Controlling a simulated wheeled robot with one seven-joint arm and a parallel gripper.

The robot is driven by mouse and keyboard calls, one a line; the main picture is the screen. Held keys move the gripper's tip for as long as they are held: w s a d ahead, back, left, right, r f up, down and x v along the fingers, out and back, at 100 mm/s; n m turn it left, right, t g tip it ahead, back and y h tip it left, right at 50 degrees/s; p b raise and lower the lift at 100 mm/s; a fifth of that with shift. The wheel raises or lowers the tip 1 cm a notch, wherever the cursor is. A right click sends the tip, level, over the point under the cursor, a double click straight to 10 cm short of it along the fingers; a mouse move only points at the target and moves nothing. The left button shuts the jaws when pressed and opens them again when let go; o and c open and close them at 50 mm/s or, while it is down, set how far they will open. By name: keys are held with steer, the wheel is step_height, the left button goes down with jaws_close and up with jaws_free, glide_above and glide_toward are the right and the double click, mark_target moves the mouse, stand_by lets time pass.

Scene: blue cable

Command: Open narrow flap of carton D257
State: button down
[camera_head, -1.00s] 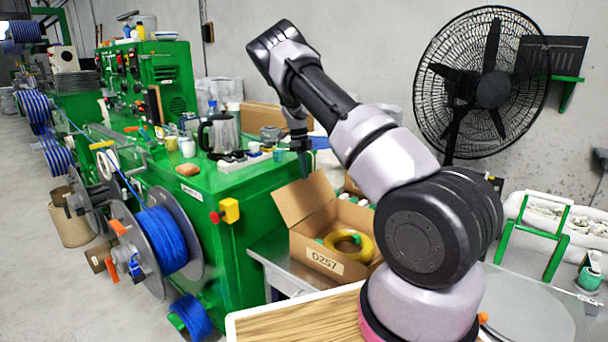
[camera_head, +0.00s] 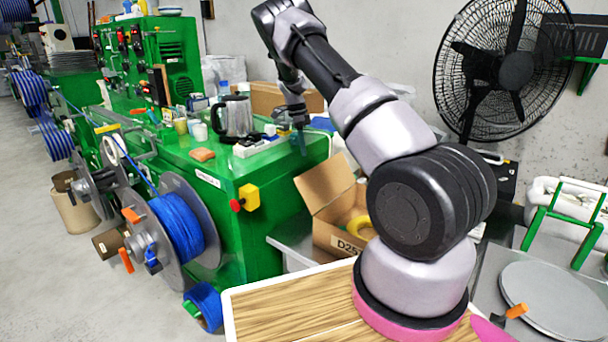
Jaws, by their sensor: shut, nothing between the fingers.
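Carton D257 (camera_head: 326,238) is an open brown cardboard box on a grey metal surface beside the green machine. Its label is partly covered by my arm, so only "D25" reads. One flap (camera_head: 325,184) stands up and leans outward on the carton's left side. A yellow coil (camera_head: 360,227) and some green and white items lie inside. The carton's right part is hidden behind my arm, so its other flaps cannot be made out. My gripper (camera_head: 303,149) is shut and empty, pointing down above and left of the raised flap, seemingly apart from it.
The green machine (camera_head: 240,170) bears a steel jug (camera_head: 232,117) and small items near my gripper. A blue cable spool (camera_head: 178,228) is at left. A wood-topped surface (camera_head: 290,308) lies in front. A black fan (camera_head: 505,70) and green-handled rack (camera_head: 565,225) stand at right.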

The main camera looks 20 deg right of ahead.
mark_target(315, 187)
steer(key=a+f+n, duration=0.1)
steer(key=a+n, duration=0.1)
steer(key=n, duration=1.1)
steer(key=a+f+n, duration=0.2)
steer(key=n, duration=1.1)
steer(key=s+d+f, duration=0.3)
steer(key=s+f, duration=0.1)
steer(key=f, duration=0.3)
steer(key=shift+s+n+g, duration=0.3)
steer(key=shift+n, duration=0.1)
steer(key=shift+s+d+r+t+y, duration=0.2)
steer(key=shift+s+d+r+t, duration=0.4)
steer(key=shift+s+r, duration=0.35)
steer(key=shift+s+d+r+t+y, duration=0.2)
steer(key=shift+s+d+r+t, duration=0.4)
steer(key=shift+s, duration=0.4)
steer(key=shift+r, duration=0.1)
